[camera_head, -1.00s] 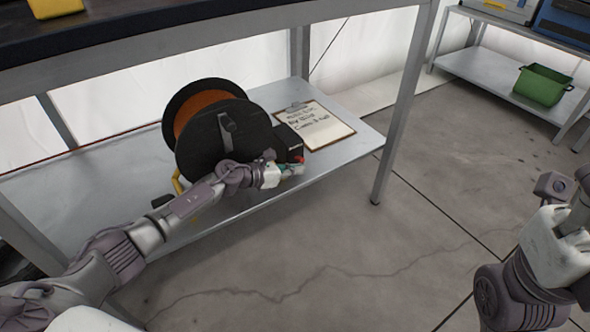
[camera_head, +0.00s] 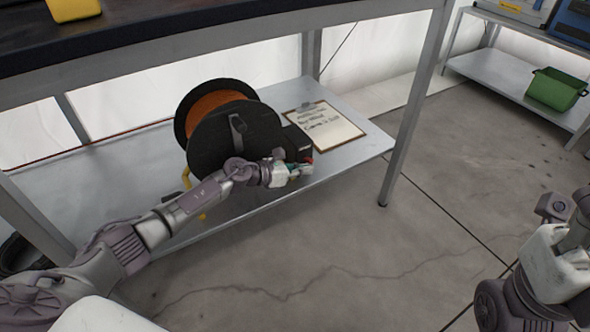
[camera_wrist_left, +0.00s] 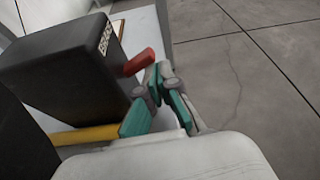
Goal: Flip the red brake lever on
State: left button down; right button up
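The red brake lever (camera_wrist_left: 140,62) sticks out from the side of a black box (camera_wrist_left: 70,75) lettered on its edge in the left wrist view. In the head view the box (camera_head: 298,143) sits beside the cable reel (camera_head: 215,145) on the lower shelf, and only a bit of the red lever (camera_head: 308,160) shows. My left gripper (camera_wrist_left: 159,70) has teal pads, and its two fingertips are together with nothing seen between them. The tips are just right of the lever's end; whether they touch it I cannot tell. My left gripper also shows in the head view (camera_head: 305,170).
A clipboard (camera_head: 325,128) lies on the lower shelf (camera_head: 100,190) right of the reel. A table leg (camera_head: 405,130) stands right of it. A yellow bar (camera_wrist_left: 85,134) runs below the box. A green bin (camera_head: 555,90) is far right. The middle floor is clear.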

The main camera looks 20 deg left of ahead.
pick_arm(q)
jog(key=v, duration=1.1)
jog(key=shift+s+a, duration=0.25)
jog(key=shift+a, duration=0.05)
jog(key=shift+r, duration=0.15)
